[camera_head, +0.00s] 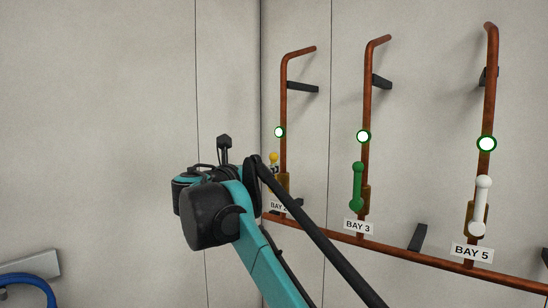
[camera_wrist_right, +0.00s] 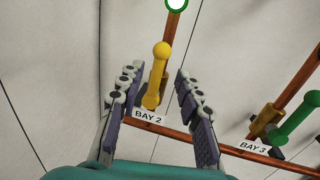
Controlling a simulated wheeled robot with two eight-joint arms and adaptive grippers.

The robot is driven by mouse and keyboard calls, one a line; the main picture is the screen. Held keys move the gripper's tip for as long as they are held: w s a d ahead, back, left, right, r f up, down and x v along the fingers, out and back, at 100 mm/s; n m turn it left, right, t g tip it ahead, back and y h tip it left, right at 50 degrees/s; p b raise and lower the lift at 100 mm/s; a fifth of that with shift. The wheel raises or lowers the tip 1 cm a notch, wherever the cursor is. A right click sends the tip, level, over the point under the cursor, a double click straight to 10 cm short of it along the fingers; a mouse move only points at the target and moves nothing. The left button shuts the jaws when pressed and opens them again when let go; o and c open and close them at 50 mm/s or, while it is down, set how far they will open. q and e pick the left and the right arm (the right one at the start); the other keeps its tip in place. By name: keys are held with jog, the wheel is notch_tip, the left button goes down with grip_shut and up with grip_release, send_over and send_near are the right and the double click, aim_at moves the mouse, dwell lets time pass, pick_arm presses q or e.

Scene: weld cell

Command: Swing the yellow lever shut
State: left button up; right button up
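The yellow lever (camera_wrist_right: 157,74) has a round knob at its upper end and stands nearly upright, slightly tilted, along the copper pipe above the BAY 2 label (camera_wrist_right: 150,116). In the head view only its yellow knob (camera_head: 273,157) and a little of its upper part show; my right arm hides the rest. In the right wrist view my right gripper (camera_wrist_right: 158,73) is open, its two fingers on either side of the lever with gaps visible on both sides. How far the fingertips are from the lever in depth is unclear. My left gripper is in neither view.
To the right are a green lever (camera_head: 357,187) at BAY 3 and a white lever (camera_head: 480,205) at BAY 5, on their own pipes. A horizontal copper pipe (camera_head: 400,253) runs below. Black brackets hold pipes to the wall. A blue hose (camera_head: 28,281) is at lower left.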

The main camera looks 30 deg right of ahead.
aim_at(274, 162)
jog(key=p+x, duration=0.1)
jog(key=x, duration=0.5)
jog(key=shift+w+f, duration=0.1)
grip_shut()
